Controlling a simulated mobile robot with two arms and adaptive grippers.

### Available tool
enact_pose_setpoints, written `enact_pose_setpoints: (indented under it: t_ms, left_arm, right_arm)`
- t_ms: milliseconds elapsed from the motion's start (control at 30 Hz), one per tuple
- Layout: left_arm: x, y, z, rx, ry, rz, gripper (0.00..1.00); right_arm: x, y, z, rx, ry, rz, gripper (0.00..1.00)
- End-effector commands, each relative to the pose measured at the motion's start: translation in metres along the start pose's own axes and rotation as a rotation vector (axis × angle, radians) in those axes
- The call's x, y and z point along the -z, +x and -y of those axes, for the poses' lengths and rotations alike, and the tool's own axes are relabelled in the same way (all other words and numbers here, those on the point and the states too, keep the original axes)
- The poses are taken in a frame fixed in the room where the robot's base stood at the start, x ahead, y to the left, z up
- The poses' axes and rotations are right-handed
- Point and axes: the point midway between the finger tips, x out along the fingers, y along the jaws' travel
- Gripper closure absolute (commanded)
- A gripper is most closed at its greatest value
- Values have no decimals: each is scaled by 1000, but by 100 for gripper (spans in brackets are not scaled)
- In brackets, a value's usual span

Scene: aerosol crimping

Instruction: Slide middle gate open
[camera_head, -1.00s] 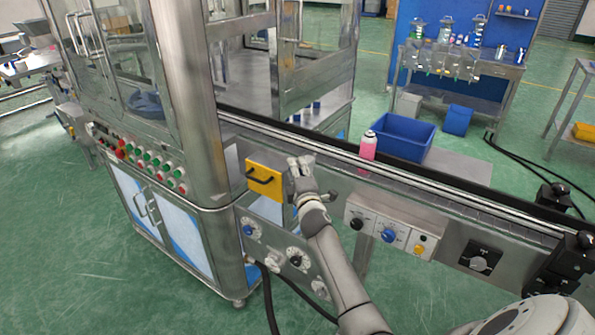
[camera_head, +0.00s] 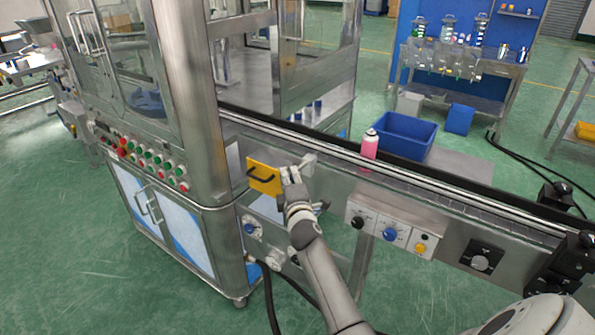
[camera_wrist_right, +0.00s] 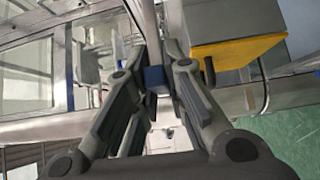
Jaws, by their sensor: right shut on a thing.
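A yellow plate with a black handle (camera_head: 263,177) is on the side of the conveyor, beside the machine cabinet. It also shows at the upper right of the wrist view (camera_wrist_right: 238,52), its black handle facing the fingers' side. My right gripper (camera_head: 290,174) is at the plate's right edge. In the wrist view my right gripper (camera_wrist_right: 154,77) has its fingers closed around a small blue block (camera_wrist_right: 154,78). I cannot tell for sure whether this block belongs to the middle gate. The fingers hide part of it. My left gripper is in neither view.
A pink aerosol can (camera_head: 370,144) stands on the conveyor (camera_head: 440,185), right of my gripper. A control box with knobs (camera_head: 391,233) is on the conveyor side. The steel machine cabinet (camera_head: 190,110) stands close on the left. A blue bin (camera_head: 405,137) is behind the conveyor.

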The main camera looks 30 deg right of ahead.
Motion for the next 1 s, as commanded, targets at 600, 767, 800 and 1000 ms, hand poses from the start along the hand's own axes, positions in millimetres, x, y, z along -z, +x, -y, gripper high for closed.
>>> enact_pose_setpoints:
  t_ms: [600,767,800,1000]
  left_arm:
    - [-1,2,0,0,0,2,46]
    - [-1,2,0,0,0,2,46]
    - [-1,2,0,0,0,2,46]
    - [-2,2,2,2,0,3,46]
  right_arm:
    - [15,-15,3,4,0,-3,67]
    - [14,-14,2,2,0,-2,66]
    - [14,-14,1,2,0,-2,66]
    - [14,-17,1,1,-1,-1,66]
